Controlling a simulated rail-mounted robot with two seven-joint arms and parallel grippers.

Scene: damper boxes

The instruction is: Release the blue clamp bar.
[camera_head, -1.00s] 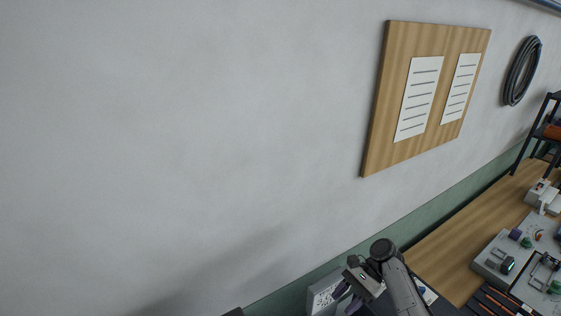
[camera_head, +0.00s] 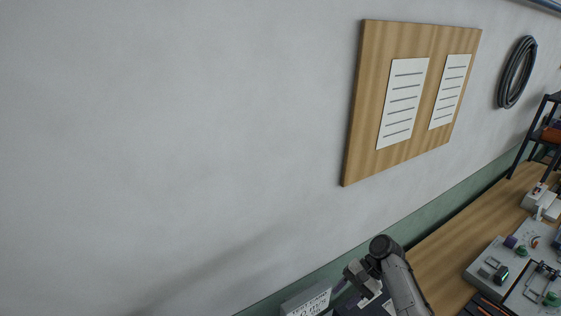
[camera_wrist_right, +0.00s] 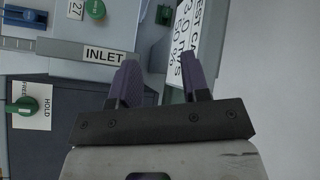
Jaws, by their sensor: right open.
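My right gripper (camera_wrist_right: 160,75) is open and empty in the right wrist view, its two purple fingers spread. The fingers are in front of a grey panel with an INLET label (camera_wrist_right: 104,54). My right gripper is small and partly hidden by its wrist in the head view, low at the centre. A green knob (camera_wrist_right: 24,105) sits on a plate marked HOLD. My left gripper is not in view.
A grey box with a white label (camera_head: 306,303) stands by the wall. A wooden bench (camera_head: 448,254) carries grey control units (camera_head: 487,262) at the right. A notice board (camera_head: 365,130) and a coiled cable (camera_head: 518,72) hang on the wall.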

